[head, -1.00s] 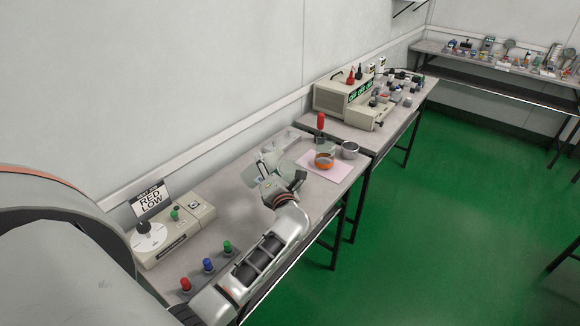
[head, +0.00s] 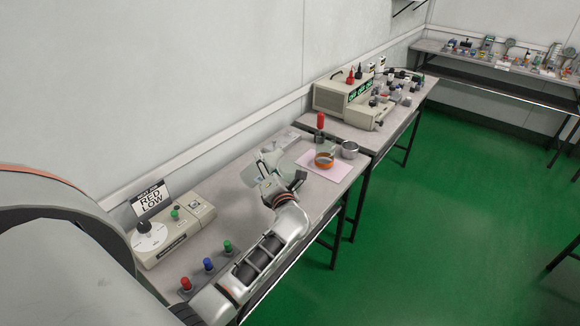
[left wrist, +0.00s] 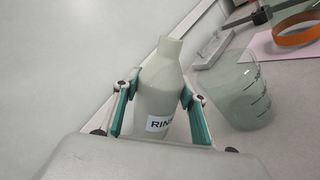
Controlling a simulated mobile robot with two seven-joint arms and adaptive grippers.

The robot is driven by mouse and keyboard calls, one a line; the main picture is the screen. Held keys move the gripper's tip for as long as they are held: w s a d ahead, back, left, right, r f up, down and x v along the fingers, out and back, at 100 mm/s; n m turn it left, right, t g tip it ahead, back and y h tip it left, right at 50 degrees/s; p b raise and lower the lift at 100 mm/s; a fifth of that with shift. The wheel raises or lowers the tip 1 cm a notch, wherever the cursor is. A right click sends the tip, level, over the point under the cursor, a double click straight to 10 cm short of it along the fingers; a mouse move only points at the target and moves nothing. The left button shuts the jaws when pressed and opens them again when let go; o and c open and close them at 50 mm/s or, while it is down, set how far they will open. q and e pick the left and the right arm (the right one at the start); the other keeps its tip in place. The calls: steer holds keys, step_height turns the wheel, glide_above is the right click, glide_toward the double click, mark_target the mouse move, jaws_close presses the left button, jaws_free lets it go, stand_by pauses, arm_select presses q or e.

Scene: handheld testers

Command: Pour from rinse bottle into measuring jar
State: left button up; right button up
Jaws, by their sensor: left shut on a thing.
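The rinse bottle (left wrist: 160,90) is pale grey-white with a narrow neck and a label reading "RIN", the rest cut off. In the left wrist view it stands between the two green-padded fingers of my left gripper (left wrist: 160,106), which is shut on it. The measuring jar (left wrist: 238,95) is clear with dark graduation marks, just right of the bottle and apart from it in that view. In the head view my left gripper (head: 272,166) is over the bench and largely hides the bottle and jar. I cannot tell any liquid level. My right gripper is out of view.
A pink sheet (head: 340,174) with an orange ring (head: 324,163) lies to the right. A metal cup (head: 349,149) and red-topped object (head: 320,121) are beyond it. A beige device (head: 172,228) and several coloured knobs (head: 208,264) are at the left.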

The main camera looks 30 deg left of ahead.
arm_select(q)
steer(key=shift+s+a+r+m+p, duration=0.15)
steer(key=shift+m+p, duration=0.95)
steer(key=shift+p, duration=0.35)
stand_by(2.3)
steer(key=shift+r+m+p, duration=0.2)
steer(key=shift+m+p, duration=0.6)
steer(key=shift+p, duration=0.4)
stand_by(1.4)
steer(key=shift+s+m, duration=0.1)
steer(key=shift+m, duration=0.3)
stand_by(1.3)
